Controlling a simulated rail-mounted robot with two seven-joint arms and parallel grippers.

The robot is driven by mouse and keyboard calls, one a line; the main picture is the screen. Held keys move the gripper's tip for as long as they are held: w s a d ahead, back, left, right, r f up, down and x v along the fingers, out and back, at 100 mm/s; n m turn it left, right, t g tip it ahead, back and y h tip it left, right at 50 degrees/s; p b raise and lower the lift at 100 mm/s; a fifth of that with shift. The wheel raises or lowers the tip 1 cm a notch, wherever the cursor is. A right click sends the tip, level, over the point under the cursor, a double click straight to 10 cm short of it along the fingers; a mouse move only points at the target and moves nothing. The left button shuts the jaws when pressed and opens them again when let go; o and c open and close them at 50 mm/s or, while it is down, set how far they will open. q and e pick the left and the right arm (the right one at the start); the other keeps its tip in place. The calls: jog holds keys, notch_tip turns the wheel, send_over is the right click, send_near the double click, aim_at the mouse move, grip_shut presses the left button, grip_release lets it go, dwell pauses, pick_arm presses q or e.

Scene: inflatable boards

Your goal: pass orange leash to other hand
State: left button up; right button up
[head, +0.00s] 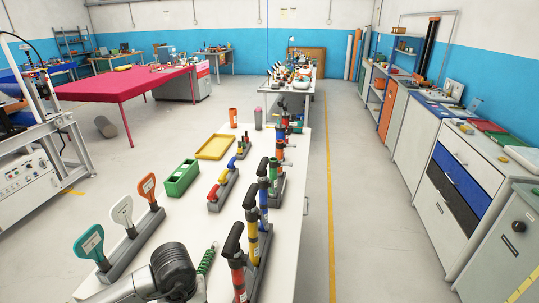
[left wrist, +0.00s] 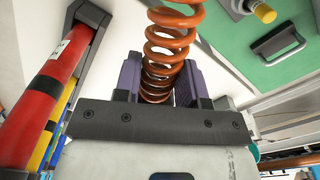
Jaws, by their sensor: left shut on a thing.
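The orange leash (left wrist: 172,45) is a coiled spring-like cord in the left wrist view. My left gripper (left wrist: 160,84) is shut on it, with a dark purple-grey finger on each side of the coil. The coil runs up from between the fingers and out of the top of the picture. In the head view my left arm comes in at the bottom, but its fingers and the orange leash cannot be made out there. My right gripper is in neither view.
A green coil (head: 207,258) is beside my arm. Hand pumps (head: 252,225) stand in a row on the white table (head: 285,270). A stand with teal, white and orange paddle-shaped pieces (head: 122,212) is at left. A green bin (head: 181,178) and yellow tray (head: 215,147) lie beyond.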

pick_arm(q)
jog(key=s+r+m, duration=0.3)
jog(key=s+r, duration=0.2)
jog(key=shift+r, duration=0.2)
jog(key=s+r+p, duration=0.3)
jog(key=r+p, duration=1.4)
jog(key=r, duration=0.1)
jog(key=s+a+r+p, duration=0.1)
jog(key=s+r+p, duration=0.3)
jog(key=r+p, duration=1.4)
jog(key=shift+a, duration=0.3)
